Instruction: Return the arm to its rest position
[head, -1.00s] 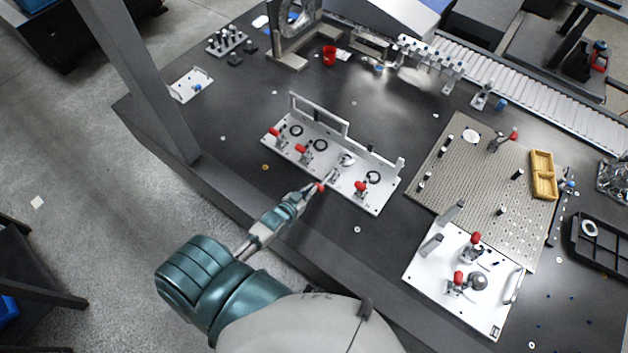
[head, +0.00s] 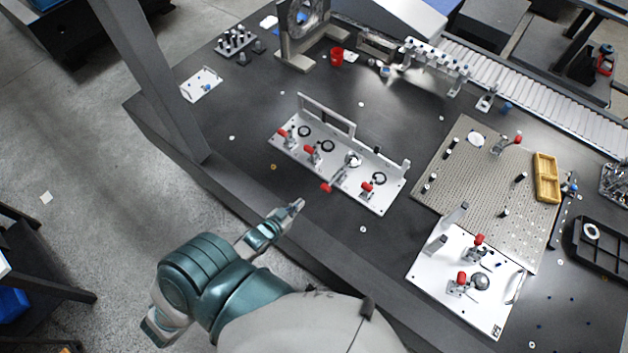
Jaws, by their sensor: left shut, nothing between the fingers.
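My left gripper (head: 296,207) is shut and empty. It hangs over the near edge of the dark table, apart from the fixtures. My left arm (head: 215,285), teal and grey, comes in from the bottom. Ahead of the gripper stands a white fixture plate (head: 375,200) with several red-handled toggle clamps. The red handle (head: 326,187) nearest the gripper sticks out past the plate's near edge, with a gap to the fingertips. My right gripper is not in view.
A second white plate (head: 425,270) with red clamps lies at the right, beside a perforated plate (head: 460,150) bearing a yellow tray (head: 546,178). A grey upright column (head: 160,80) rises at the left. The table's near left strip is clear.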

